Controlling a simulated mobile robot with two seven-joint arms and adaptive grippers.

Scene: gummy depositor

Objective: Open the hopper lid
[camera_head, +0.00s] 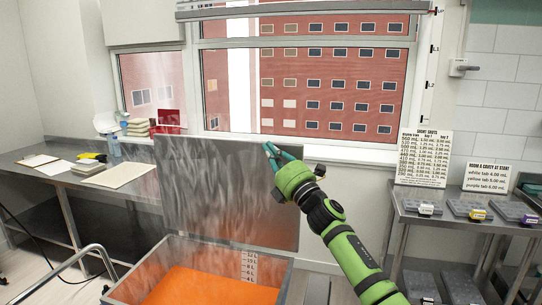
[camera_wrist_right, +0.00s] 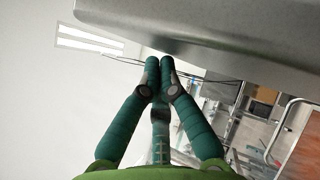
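The hopper (camera_head: 190,250) stands at the bottom centre of the head view, with orange contents inside and a level scale on its inner back wall. Its grey metal lid (camera_head: 225,195) stands roughly upright behind the opening, which is uncovered. My right gripper (camera_head: 268,150) is at the lid's upper right corner, its fingers overlapping the top edge in the picture. In the right wrist view, its fingertips (camera_wrist_right: 160,65) are together with nothing visible between them. A large grey metal surface there (camera_wrist_right: 220,35), probably the lid, lies just beyond the tips; contact is unclear. My left gripper is not in view.
A metal rail (camera_head: 75,262) is at the lower left. A window is behind.

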